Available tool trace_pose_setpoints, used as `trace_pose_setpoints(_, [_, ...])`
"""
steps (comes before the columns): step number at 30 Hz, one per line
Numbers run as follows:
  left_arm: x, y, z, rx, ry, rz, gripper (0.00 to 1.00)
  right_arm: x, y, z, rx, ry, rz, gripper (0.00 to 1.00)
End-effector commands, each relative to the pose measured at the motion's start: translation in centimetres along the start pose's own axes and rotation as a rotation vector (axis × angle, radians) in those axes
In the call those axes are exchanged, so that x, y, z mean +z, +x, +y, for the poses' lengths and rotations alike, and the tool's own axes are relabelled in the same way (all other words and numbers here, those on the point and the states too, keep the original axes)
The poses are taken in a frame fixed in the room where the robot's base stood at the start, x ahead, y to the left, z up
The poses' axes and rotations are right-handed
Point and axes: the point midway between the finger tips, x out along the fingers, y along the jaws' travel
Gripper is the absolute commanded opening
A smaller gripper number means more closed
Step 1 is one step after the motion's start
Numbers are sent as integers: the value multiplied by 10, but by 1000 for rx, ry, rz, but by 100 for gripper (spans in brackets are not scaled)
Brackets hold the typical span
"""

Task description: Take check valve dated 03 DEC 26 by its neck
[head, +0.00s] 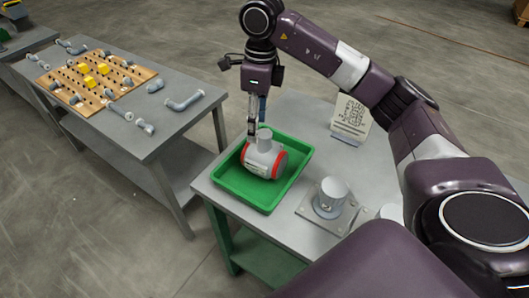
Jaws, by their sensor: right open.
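The check valve (264,157) is a grey body with red end rings and a short upright neck on top. It lies in the green tray (294,186) on the near table. The date on it is too small to read. My right gripper (252,130) points down just behind and left of the neck. It is open, and I cannot tell from this view whether its fingers touch or surround the neck. My left gripper is not in view.
A grey cylindrical fitting on a plate (331,197) stands right of the tray. A printed card (351,118) stands behind it. Another table (185,120) on the left holds a wooden pegboard (97,80) with yellow blocks and several loose pipe fittings. A gap separates the tables.

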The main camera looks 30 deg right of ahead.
Motion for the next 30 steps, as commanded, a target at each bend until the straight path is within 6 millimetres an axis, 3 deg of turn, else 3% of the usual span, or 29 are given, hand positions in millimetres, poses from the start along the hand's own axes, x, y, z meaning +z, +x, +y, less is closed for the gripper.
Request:
trace_pose_setpoints(5, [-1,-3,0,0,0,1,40,-18,0,-13,-34,26,57,51])
trace_pose_setpoints(21, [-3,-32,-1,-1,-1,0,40,-20,65,-22,-32,24,54,51])
trace_pose_setpoints(30, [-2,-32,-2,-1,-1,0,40,-19,70,-22,-33,23,52,49])
